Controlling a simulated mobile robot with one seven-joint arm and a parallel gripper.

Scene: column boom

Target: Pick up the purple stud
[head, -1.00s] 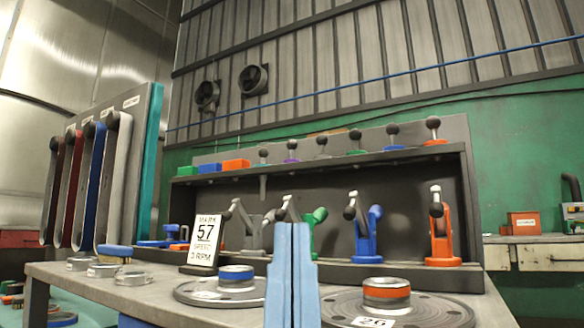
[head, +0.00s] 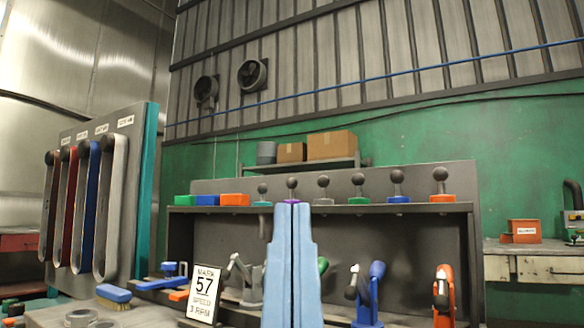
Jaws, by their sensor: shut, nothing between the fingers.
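The purple stud (head: 292,186) stands upright on top of the dark shelf unit, a dark ball knob on a purple base. It is one of several ball-topped studs in a row, between a teal-based stud (head: 262,191) on its left and a grey stud (head: 323,185) on its right. My gripper (head: 292,204), two pale blue fingers pressed together, is shut and empty. It points up in front of the shelf. Its tips overlap the lower part of the purple base in the picture, so part of the base is hidden. I cannot tell the gap in depth.
More studs with green (head: 358,186), blue (head: 397,184) and orange (head: 440,182) bases stand to the right. Coloured blocks (head: 207,200) sit to the left. Clamps (head: 368,293) and a 57 sign (head: 203,294) stand below. Boxes (head: 332,145) sit on a shelf behind.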

